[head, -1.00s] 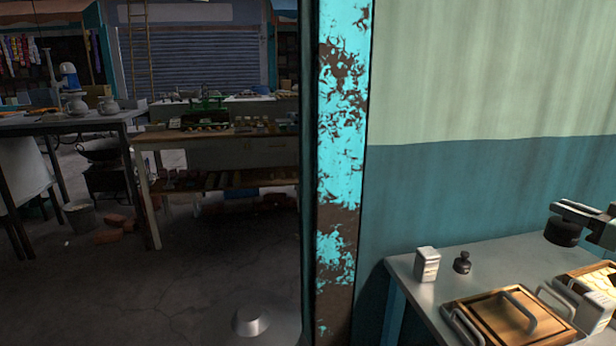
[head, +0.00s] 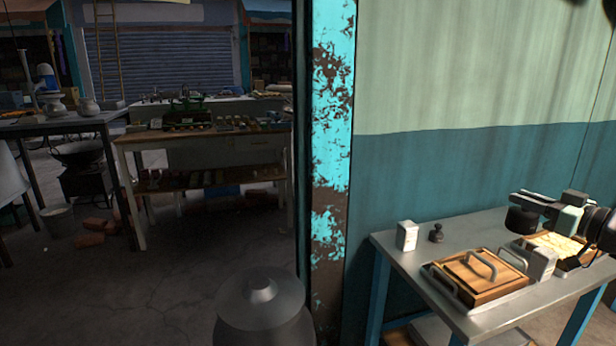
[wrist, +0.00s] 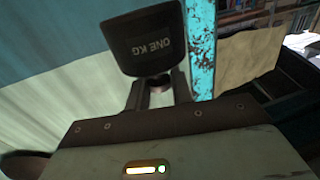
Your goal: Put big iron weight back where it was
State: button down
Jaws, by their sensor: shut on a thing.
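The big iron weight (head: 521,221) is a dark, thick block held up above the right-hand metal table. In the wrist view the weight (wrist: 148,42) shows the words ONE KG and sits between the fingers of my gripper (wrist: 160,88). My gripper (head: 532,201) is shut on it in the head view, to the right of a small black knobbed weight (head: 437,234) that stands on the table. My arm runs off the right edge of the head view.
The metal table (head: 400,262) also holds a white box (head: 407,236), a wooden-lidded tray (head: 480,277), another white box (head: 541,263) and a tray of pale pieces (head: 556,243). A turquoise post (head: 331,130) stands left of it. A workbench (head: 210,150) with a green scale (head: 188,110) stands farther left. A metal can (head: 262,305) is in front.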

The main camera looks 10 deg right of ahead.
jog(key=shift+s+a, duration=0.25)
jog(key=w+a+f+m+h+b, duration=0.1)
jog(key=a+f+m+h, duration=0.15)
jog(key=a+f, duration=1.1)
jog(key=w+a+f+m+h, duration=0.1)
jog(key=w+a+f+h, duration=0.15)
jog(key=a+f, duration=1.05)
jog(key=s+f, duration=0.5)
jog(key=f, duration=0.2)
jog(key=shift+s+d+t, duration=0.3)
jog(key=shift+a, duration=0.15)
dwell(0.4)
jog(key=shift+r, duration=0.1)
dwell(0.4)
